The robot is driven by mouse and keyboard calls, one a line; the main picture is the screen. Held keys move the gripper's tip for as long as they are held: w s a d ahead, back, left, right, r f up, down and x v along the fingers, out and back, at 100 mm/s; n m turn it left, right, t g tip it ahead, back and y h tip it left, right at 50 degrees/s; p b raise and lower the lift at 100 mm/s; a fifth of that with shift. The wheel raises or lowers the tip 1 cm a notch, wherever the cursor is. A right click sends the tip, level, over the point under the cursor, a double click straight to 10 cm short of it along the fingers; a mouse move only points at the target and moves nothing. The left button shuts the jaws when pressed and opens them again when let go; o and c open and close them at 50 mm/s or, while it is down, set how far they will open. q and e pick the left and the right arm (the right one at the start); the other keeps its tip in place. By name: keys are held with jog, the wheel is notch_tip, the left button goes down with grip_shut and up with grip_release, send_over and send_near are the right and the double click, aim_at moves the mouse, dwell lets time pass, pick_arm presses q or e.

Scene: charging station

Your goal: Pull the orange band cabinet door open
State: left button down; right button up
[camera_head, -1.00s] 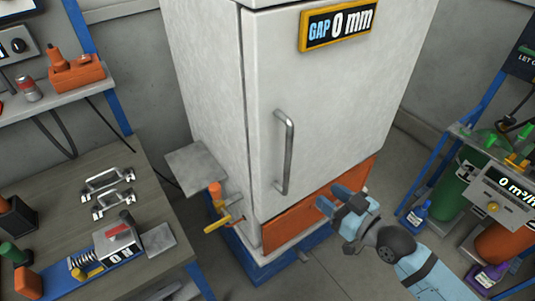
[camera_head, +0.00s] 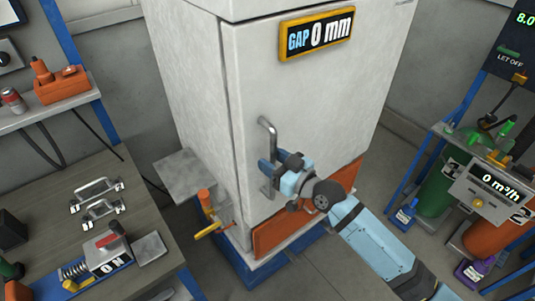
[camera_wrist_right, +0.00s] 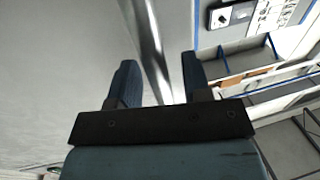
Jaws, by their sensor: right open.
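The white cabinet door (camera_head: 335,110) is shut, with an orange band (camera_head: 275,234) along its bottom. A gap display (camera_head: 316,34) at its top reads 0 mm. The grey bar handle (camera_head: 266,127) stands upright on the left part of the door. My right gripper (camera_head: 269,170) is open at the lower part of the handle and hides some of it. In the right wrist view, the handle bar (camera_wrist_right: 150,40) runs between the two open fingers (camera_wrist_right: 157,78); I cannot tell whether either touches it. My left gripper is out of view.
A yellow-handled valve (camera_head: 210,228) sits at the cabinet's lower left, below a grey side plate (camera_head: 192,172). A workbench (camera_head: 60,185) with metal handles stands at the left. Gas cylinders (camera_head: 440,185) stand at the right. Some floor is clear before the cabinet.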

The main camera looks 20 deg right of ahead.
jog(key=shift+x, duration=0.85)
jog(key=shift+c, duration=0.3)
grip_shut()
jog(key=shift+s+d, duration=0.1)
jog(key=shift+s, duration=0.05)
